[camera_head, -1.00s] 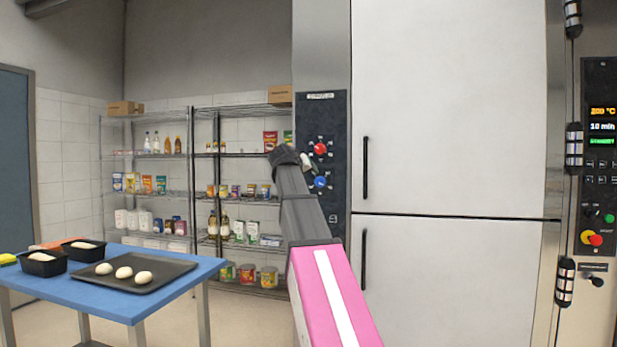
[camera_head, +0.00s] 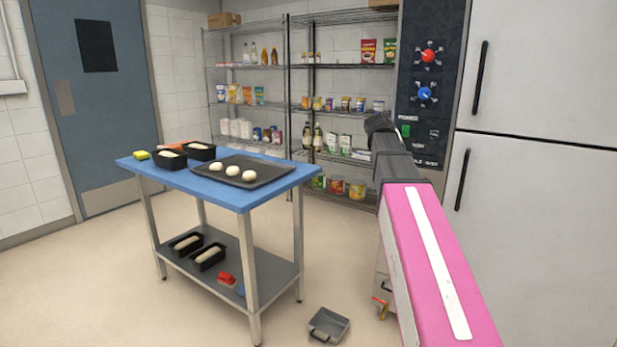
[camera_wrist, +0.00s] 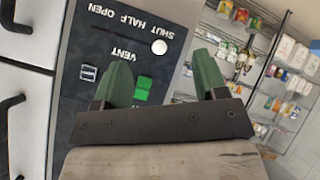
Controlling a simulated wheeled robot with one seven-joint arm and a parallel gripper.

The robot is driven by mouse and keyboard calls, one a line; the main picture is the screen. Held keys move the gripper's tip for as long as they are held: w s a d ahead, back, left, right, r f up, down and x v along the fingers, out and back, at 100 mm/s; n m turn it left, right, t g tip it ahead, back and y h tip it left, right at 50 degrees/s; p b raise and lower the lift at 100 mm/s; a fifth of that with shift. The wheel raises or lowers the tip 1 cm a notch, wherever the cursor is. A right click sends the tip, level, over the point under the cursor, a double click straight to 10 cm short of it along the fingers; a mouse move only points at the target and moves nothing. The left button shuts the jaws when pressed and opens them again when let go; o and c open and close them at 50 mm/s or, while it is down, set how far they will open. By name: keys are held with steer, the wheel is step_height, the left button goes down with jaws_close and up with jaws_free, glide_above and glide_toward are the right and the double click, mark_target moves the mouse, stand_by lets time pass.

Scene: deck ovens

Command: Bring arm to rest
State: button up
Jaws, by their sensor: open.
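My arm, with a pink link and a dark end, reaches up in front of the control panel (camera_head: 424,75) in the head view. My gripper (camera_wrist: 165,75) shows in the wrist view as two green fingers spread apart, with nothing between them. Behind the fingers is the dark panel, with upside-down VENT and SHUT HALF OPEN labels, a green square (camera_wrist: 143,88) and a white round spot (camera_wrist: 159,47). The fingers cannot be made out in the head view. I cannot tell how far they are from the panel.
A blue table (camera_head: 240,193) holds a dark tray (camera_head: 270,177) with dough balls and two loaf pans. Its lower shelf holds more pans. A grey scoop-like pan (camera_head: 328,325) lies on the floor. Stocked wire shelves (camera_head: 345,65) stand behind; white cabinet doors (camera_head: 535,190) are at right.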

steer(key=s+a+f+n+g+y, duration=0.1)
steer(key=s+a+f+g+y, duration=0.3)
steer(key=f, duration=0.9)
steer(key=s+a+f+t+h, duration=0.15)
steer(key=s+f, duration=0.35)
steer(key=f, duration=0.8)
steer(key=s+a+f+g+y, duration=0.2)
steer(key=s+a+f, duration=0.1)
steer(key=s+f, duration=0.6)
steer(key=s+a+f+g+y, duration=0.2)
steer(key=s+a+f+g, duration=0.1)
steer(key=s+f, duration=0.5)
step_height(320, 180, down, 2)
steer(key=shift+s+a+f, duration=0.2)
steer(key=shift+s+a, duration=0.05)
steer(key=shift+s, duration=0.15)
